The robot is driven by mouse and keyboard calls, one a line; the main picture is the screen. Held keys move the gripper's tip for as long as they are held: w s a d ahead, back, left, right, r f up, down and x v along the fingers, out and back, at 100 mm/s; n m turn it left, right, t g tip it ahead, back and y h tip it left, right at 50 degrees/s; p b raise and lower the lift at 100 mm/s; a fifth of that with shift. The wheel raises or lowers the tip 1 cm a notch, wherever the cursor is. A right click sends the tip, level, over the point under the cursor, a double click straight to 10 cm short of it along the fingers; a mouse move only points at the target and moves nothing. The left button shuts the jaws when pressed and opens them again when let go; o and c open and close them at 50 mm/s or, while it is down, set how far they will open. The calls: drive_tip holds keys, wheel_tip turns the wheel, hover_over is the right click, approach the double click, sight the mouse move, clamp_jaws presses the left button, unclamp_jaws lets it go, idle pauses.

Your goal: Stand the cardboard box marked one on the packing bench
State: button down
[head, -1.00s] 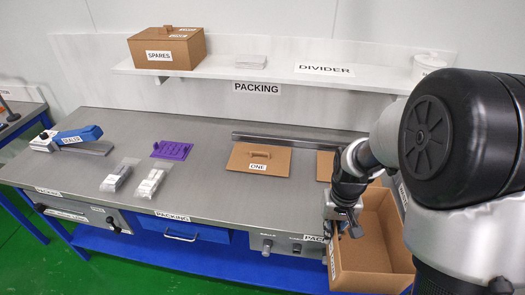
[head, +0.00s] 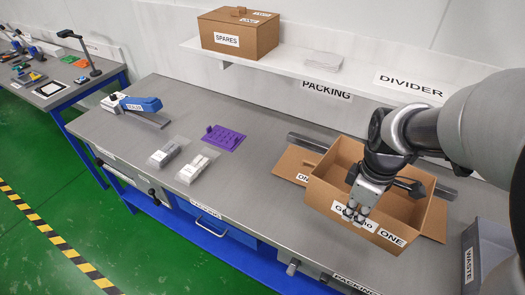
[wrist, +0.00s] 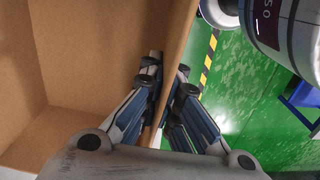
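The cardboard box (head: 328,198) marked ONE is open-topped and looks upright, at the right of the packing bench (head: 250,165) in the head view. My gripper (head: 353,214) is shut on its front wall, with one finger inside and one outside. The wrist view shows the fingers (wrist: 167,85) closed around the top edge of the box wall (wrist: 178,40). The fingers cover part of the front label. I cannot tell whether the box bottom touches the bench or hangs just above it.
A grey waste bin (head: 485,250) is at the right. Bagged parts (head: 197,167) and a purple tray (head: 222,137) lie left. The bench between them and the box is clear.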

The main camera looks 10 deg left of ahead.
drive_tip(key=shift+n, duration=0.8)
drive_tip(key=f+b, duration=0.2)
drive_tip(key=f, duration=0.4)
drive_tip(key=f+b, duration=0.2)
drive_tip(key=f, duration=0.4)
drive_tip(key=f+b, duration=0.2)
drive_tip(key=f, duration=0.5)
drive_tip(key=shift+s+b, duration=0.25)
drive_tip(key=shift+b, duration=0.15)
drive_tip(key=shift+f, duration=0.1)
drive_tip(key=shift+f, duration=0.15)
drive_tip(key=c, duration=1.8)
unclamp_jaws()
